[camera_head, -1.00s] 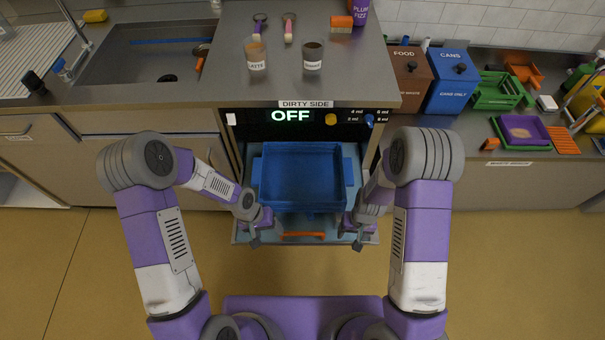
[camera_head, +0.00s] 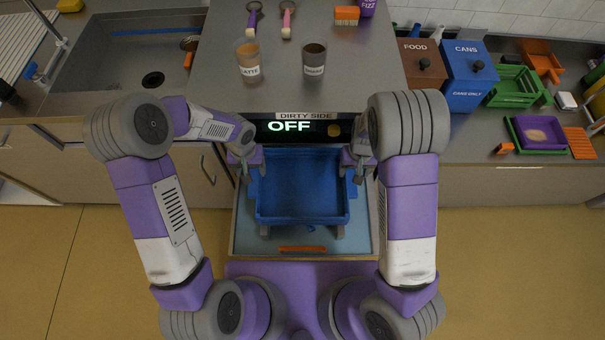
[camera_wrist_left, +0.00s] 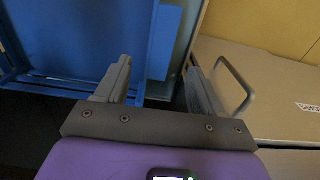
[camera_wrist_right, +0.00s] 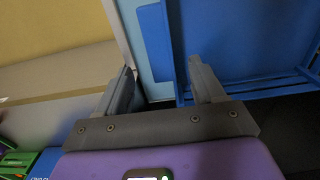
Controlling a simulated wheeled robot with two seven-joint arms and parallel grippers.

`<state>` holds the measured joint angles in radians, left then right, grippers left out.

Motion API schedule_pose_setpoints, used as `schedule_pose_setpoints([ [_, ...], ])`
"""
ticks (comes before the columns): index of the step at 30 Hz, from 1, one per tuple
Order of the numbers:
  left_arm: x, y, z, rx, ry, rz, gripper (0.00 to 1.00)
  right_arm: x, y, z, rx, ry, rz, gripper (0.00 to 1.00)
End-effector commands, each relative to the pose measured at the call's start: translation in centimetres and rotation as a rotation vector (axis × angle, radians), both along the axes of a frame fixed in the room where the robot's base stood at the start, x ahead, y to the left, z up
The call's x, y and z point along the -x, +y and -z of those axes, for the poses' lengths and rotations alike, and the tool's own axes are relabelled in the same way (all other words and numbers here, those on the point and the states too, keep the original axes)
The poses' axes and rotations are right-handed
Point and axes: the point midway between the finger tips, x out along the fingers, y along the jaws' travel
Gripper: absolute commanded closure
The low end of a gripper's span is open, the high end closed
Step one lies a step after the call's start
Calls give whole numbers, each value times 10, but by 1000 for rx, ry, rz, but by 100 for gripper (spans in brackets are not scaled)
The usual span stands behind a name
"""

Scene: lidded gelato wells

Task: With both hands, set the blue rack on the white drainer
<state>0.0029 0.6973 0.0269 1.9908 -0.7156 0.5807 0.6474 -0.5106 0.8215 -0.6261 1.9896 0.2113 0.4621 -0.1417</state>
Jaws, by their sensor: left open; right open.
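The blue rack (camera_head: 303,188) sits on the pulled-out tray of the machine under the counter, in the middle of the head view. My left gripper (camera_head: 245,170) is open at the rack's left side; in the left wrist view a blue side handle (camera_wrist_left: 163,42) lies just ahead of its spread fingers. My right gripper (camera_head: 353,170) is open at the rack's right side; in the right wrist view the other side handle (camera_wrist_right: 154,45) lies just ahead of its fingers. Neither visibly grips the rack. The white drainer (camera_head: 22,45), a ribbed board, lies at the far left of the counter.
A sink (camera_head: 125,55) lies between the drainer and the middle counter. A latte cup (camera_head: 248,62) and a second cup (camera_head: 314,60) stand above the machine. Brown food (camera_head: 418,72) and blue cans (camera_head: 466,78) bins stand right. An orange bar (camera_head: 302,249) lies before the rack.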

Motion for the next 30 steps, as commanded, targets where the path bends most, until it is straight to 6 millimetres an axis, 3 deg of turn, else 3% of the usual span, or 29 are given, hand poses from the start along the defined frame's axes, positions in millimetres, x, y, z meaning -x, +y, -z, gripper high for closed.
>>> schedule_pose_setpoints([
  [10, 0, 0, 5, 0, 2, 0, 32, 1, 0, 5, 0, 2, 1, 32],
  [22, 1, 0, 60, 0, 3, 0, 32, 1, -1, 60, 1, 3, 1, 32],
  [30, 1, 0, 76, 1, 0, 0, 32, 1, 0, 76, 0, 1, 0, 32],
])
